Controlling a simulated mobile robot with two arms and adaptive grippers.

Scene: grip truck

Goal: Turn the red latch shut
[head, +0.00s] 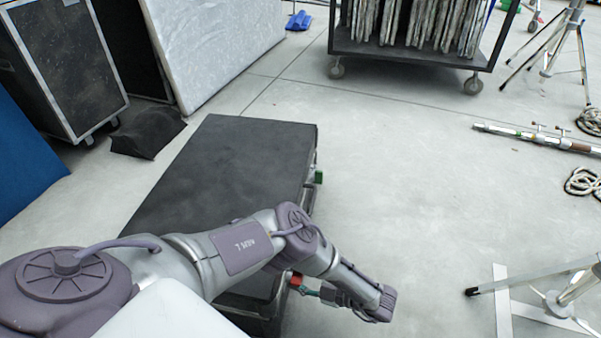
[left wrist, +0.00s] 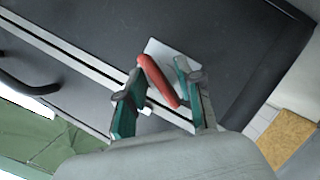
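The red latch (left wrist: 160,82) sits on a pale plate on the dark case (left wrist: 235,45). In the left wrist view it lies slantwise between the two teal fingers of my left gripper (left wrist: 160,72). The fingers stand apart, one on each side of it; the latch's upper end is close to one fingertip, and I cannot tell if they touch. In the head view the red latch (head: 296,281) shows small at the case's right side, beside my left gripper (head: 309,291). My left forearm hides part of the case (head: 225,160). My right gripper is not in view.
A green part (head: 318,177) sits farther along the case's right side. A wheeled cart (head: 410,52) stands at the back, and a wheeled black case (head: 65,60) at the far left. Tripod legs (head: 530,275) stand at the right.

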